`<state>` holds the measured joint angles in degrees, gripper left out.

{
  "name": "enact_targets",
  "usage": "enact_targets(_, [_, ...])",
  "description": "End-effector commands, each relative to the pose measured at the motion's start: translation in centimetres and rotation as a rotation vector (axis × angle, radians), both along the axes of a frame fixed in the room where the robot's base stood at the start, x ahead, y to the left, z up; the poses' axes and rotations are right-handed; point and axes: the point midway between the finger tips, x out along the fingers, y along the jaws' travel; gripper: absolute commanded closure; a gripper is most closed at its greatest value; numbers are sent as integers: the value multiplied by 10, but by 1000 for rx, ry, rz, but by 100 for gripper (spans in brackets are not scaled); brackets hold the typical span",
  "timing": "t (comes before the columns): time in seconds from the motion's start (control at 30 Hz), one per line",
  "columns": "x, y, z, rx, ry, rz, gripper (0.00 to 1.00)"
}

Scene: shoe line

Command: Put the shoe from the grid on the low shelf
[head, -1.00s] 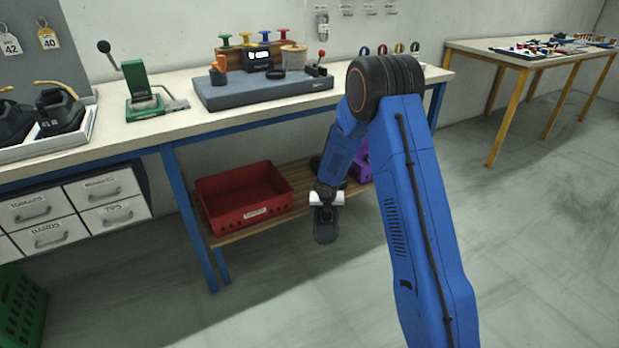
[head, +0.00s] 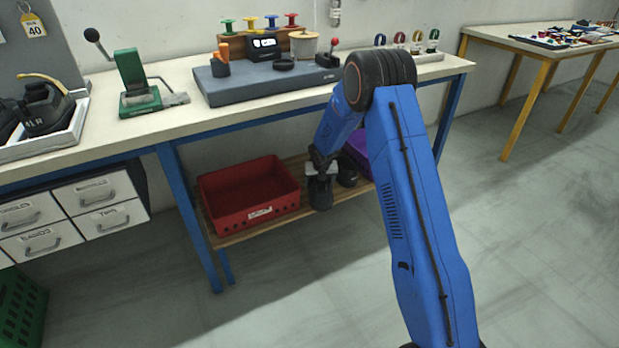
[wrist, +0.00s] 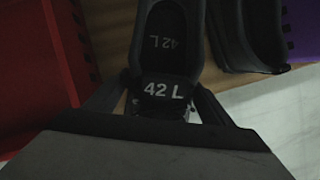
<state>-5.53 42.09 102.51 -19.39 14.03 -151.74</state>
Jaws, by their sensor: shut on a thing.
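My gripper (head: 321,172) is shut on a dark shoe (head: 320,194). In the wrist view the shoe (wrist: 165,45) sits between the fingers and carries the marking "42 L". In the head view it is at the low wooden shelf (head: 273,228), between the red crate and another dark shoe. I cannot tell whether its sole touches the shelf boards. The other dark shoe (head: 347,172) stands just to its right, and part of it also shows in the wrist view (wrist: 245,35). My arm hides part of the shelf.
A red crate (head: 235,216) stands on the shelf to the left, close to the held shoe. A purple crate (head: 357,150) is to the right, partly behind my arm. The blue table leg (head: 187,218) and worktop edge (head: 240,119) frame the shelf. Open floor lies in front.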

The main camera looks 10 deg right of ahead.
Motion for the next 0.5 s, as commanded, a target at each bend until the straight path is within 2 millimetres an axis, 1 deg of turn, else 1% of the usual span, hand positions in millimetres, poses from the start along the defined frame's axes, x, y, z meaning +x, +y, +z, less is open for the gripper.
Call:
enact_targets(0.03, [11,4,0,1,-2,-1,60])
enact_targets(0.1, [26,9,0,1,-3,0,60])
enact_targets(0.3, [63,21,0,1,-2,0,60])
enact_targets(0.4, [77,25,0,0,-2,0,60])
enact_targets(0.5, [84,27,1,0,-2,-1,60])
